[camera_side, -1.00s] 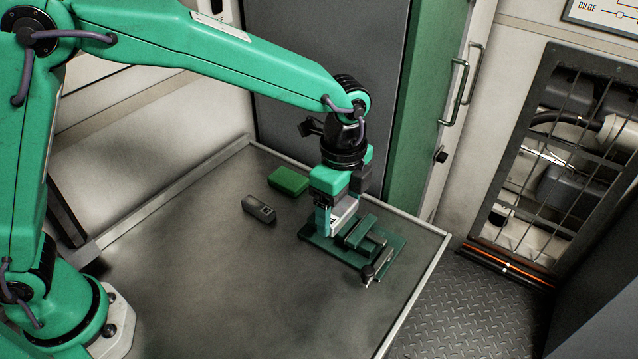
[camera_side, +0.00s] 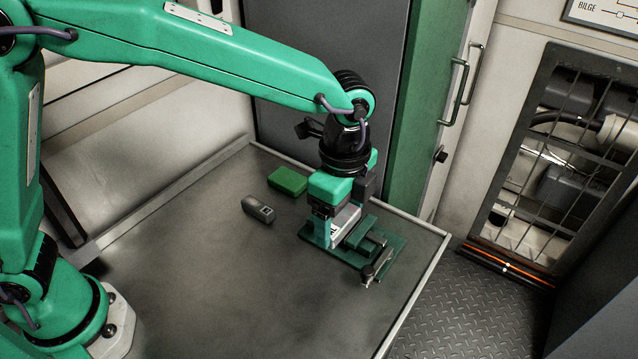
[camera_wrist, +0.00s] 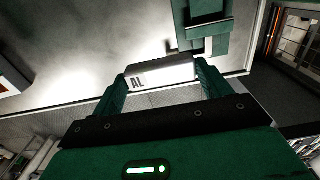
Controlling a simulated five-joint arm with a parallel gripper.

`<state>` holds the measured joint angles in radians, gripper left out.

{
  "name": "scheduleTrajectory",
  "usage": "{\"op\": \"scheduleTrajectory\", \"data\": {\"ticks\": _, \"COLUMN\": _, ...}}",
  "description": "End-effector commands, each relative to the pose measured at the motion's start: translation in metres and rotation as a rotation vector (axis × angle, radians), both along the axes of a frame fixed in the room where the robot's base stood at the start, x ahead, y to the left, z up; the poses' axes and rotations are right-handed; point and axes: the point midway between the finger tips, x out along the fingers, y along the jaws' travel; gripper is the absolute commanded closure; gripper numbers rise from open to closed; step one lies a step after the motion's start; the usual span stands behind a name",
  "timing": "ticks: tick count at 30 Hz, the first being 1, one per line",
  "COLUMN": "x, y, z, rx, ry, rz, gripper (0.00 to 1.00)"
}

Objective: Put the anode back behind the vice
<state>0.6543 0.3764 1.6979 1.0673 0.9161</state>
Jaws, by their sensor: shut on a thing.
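The anode is a pale silver block marked "AL". It sits between the fingers of my gripper (camera_wrist: 160,78) in the wrist view (camera_wrist: 172,73). The gripper is shut on it. In the side view my gripper (camera_side: 338,220) points down over the left part of the green vice's base, and the pale anode (camera_side: 346,218) shows beside the vice jaw. The vice (camera_side: 383,262) lies near the right edge of the bench, and also shows at the top of the wrist view (camera_wrist: 207,38). I cannot tell whether the anode touches the vice or its base.
A dark grey hand-held device (camera_side: 258,209) and a green box (camera_side: 288,181) lie on the bench left of the gripper. The bench (camera_side: 230,290) is clear at the front and left. A raised rim edges it, with a grey cabinet behind.

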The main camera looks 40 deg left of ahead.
Motion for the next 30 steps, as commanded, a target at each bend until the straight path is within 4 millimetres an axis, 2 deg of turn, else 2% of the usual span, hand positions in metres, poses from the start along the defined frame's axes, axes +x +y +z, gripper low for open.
{"op": "scheduleTrajectory", "data": {"ticks": 5, "x": 0.001, "y": 0.004, "z": -0.001, "rx": 0.000, "ry": -0.001, "rz": 0.022, "gripper": 0.50}}
{"op": "scheduleTrajectory", "data": {"ticks": 11, "x": 0.005, "y": 0.024, "z": -0.009, "rx": 0.000, "ry": 0.000, "rz": 0.144, "gripper": 0.50}}
{"op": "scheduleTrajectory", "data": {"ticks": 20, "x": 0.008, "y": 0.089, "z": -0.036, "rx": 0.001, "ry": 0.001, "rz": 0.553, "gripper": 0.50}}
{"op": "scheduleTrajectory", "data": {"ticks": 30, "x": -0.009, "y": 0.171, "z": -0.070, "rx": 0.001, "ry": 0.001, "rz": 1.108, "gripper": 0.50}}
